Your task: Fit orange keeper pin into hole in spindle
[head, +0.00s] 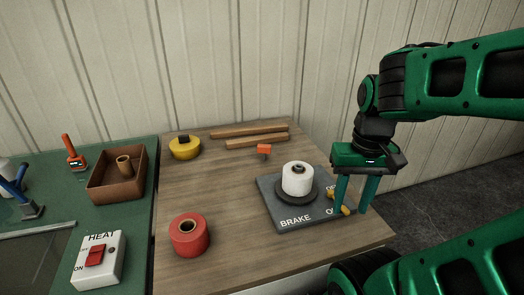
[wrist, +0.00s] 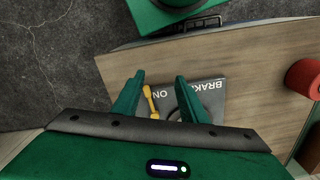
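The orange keeper pin (head: 264,149) stands on the wooden table behind the brake plate; its lower part is small and dark. The spindle (head: 298,166) shows as a dark tip above a white spool (head: 297,182) on a dark round base. Its hole cannot be made out. My gripper (head: 351,208) is open at the right edge of the brake plate. In the wrist view my gripper (wrist: 160,88) has a yellow brake lever (wrist: 150,100) between its fingers, nearer one finger, with visible gaps. The pin and spindle are not visible there.
The grey brake plate (head: 284,215) is marked BRAKE. A red roll (head: 189,238), a yellow roll (head: 185,150) and wooden strips (head: 250,135) lie on the table. A green bench at left bears a brown box (head: 100,187) and a HEAT switch (head: 98,260). Mid-left table is clear.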

